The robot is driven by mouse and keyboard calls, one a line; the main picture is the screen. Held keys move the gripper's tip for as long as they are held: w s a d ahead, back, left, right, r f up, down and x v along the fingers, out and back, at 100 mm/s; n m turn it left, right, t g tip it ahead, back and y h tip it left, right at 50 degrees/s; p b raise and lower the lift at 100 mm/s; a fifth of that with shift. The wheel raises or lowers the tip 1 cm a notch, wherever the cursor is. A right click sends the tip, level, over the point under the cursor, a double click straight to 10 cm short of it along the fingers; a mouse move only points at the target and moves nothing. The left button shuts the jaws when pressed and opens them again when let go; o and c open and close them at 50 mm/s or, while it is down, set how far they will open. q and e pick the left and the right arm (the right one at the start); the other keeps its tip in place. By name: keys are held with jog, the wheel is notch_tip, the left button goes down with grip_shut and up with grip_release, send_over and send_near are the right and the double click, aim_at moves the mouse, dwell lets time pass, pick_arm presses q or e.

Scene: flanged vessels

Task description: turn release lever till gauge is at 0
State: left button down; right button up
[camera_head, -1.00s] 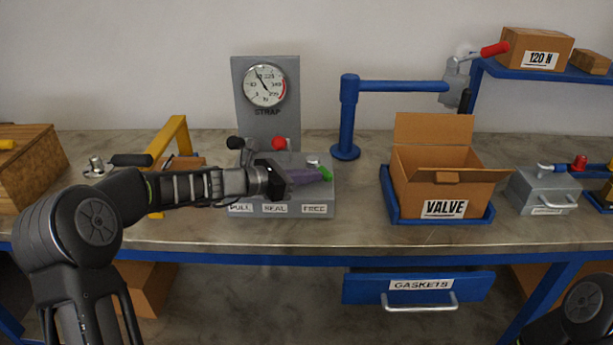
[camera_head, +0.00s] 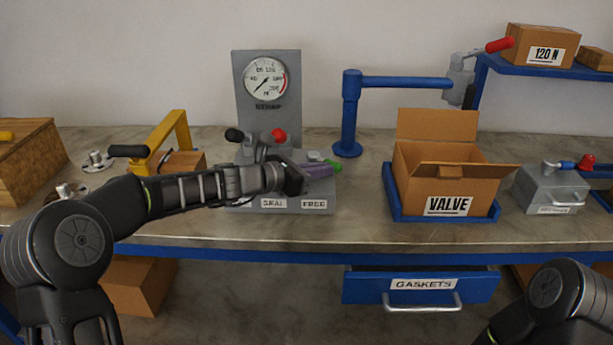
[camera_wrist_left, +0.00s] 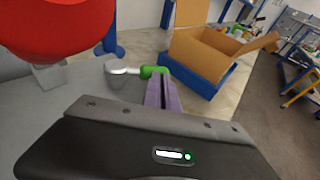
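The gauge (camera_head: 265,79) labelled STRAP stands on the grey panel at the back. Its dark needle points to the lower left, near the low end of the scale. The release lever has a green handle (camera_head: 338,165) above the FREE label. Its green handle (camera_wrist_left: 154,72) also shows in the left wrist view, with a pale metal arm to its left. My left gripper (camera_head: 322,171) has purple fingers, which look shut with only a thin slit between them. Their tips are right at the green handle; whether they touch it is unclear. My right gripper is out of view.
A black-knobbed lever (camera_head: 234,135) and a red-knobbed lever (camera_head: 278,135) stand on the same box, close to my left wrist. A blue post (camera_head: 349,115) and the VALVE carton (camera_head: 446,180) stand to the right. The front bench edge is clear.

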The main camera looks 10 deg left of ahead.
aim_at(336, 166)
pick_arm(q)
jog(key=shift+w+d+f+n+t+y+b, duration=0.1)
jog(key=shift+d+f+n+t+y+b, duration=0.2)
jog(key=shift+d+n+t+y+b, duration=0.55)
jog(key=shift+w+d+r+g+b, duration=0.2)
jog(key=shift+w+g+b, duration=0.05)
jog(key=shift+w+b, duration=0.15)
jog(key=shift+w+d+r, duration=0.1)
jog(key=shift+w+d, duration=0.15)
jog(key=shift+r, duration=0.1)
